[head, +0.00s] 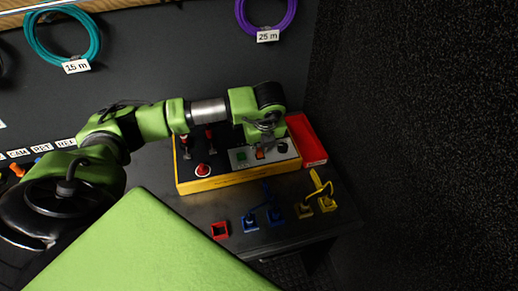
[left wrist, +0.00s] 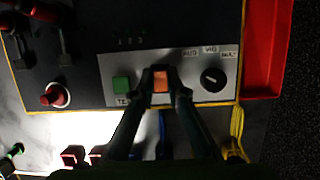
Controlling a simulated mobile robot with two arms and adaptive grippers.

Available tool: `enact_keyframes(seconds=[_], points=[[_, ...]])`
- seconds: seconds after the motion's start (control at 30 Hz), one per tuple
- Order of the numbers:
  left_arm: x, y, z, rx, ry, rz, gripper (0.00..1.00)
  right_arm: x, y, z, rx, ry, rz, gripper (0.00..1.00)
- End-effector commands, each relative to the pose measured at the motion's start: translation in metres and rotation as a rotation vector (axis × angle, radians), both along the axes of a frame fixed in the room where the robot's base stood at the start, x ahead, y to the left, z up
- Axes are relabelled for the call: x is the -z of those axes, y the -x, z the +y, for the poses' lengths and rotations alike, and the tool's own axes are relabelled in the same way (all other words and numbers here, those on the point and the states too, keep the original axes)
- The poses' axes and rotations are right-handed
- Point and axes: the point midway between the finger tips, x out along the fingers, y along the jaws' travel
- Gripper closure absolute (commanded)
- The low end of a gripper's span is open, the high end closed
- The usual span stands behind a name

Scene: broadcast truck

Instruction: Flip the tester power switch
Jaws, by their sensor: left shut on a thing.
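The tester (head: 240,176) is a yellow-edged box with a black top and a grey panel, standing on the dark bench. Its power switch is an orange rocker (left wrist: 161,79) on the grey panel, between a green square button (left wrist: 121,84) and a black round knob (left wrist: 213,80). My left gripper (head: 263,145) reaches down over the panel from above. In the left wrist view its two fingertips (left wrist: 161,90) are closed in on either side of the orange switch. The fingers hide the switch's sides, so its tilt cannot be told. My right gripper is not in view.
A red mushroom knob (head: 203,170) and red-topped levers stand left of the panel. A red tray (head: 307,140) sits right of the tester. Blue connectors (head: 273,216), yellow connectors (head: 326,203) and a red open square (head: 219,230) lie in front. A dark wall rises at right.

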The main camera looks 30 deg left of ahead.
Motion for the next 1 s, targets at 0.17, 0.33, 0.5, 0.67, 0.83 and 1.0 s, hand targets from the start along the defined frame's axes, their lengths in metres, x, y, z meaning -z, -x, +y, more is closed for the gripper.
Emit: enact_keyframes(seconds=[0.17, 0.33, 0.5, 0.67, 0.83, 1.0], points=[[0.0, 0.0, 0.0, 0.0, -0.004, -0.003, 1.0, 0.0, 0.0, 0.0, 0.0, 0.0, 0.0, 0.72], [0.0, 0.0, 0.0, 0.0, -0.004, -0.002, 0.76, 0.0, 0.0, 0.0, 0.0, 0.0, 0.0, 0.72], [0.0, 0.0, 0.0, 0.0, -0.004, -0.002, 0.69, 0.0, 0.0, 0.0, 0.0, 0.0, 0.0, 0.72], [0.0, 0.0, 0.0, 0.0, -0.002, -0.002, 0.69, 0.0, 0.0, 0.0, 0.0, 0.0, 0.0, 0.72], [-0.011, 0.001, -0.004, 0.001, 0.0, -0.004, 0.69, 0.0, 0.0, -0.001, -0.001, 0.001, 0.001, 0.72], [-0.041, 0.008, -0.011, 0.002, -0.001, -0.007, 0.69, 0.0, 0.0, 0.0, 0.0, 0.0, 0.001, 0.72]])
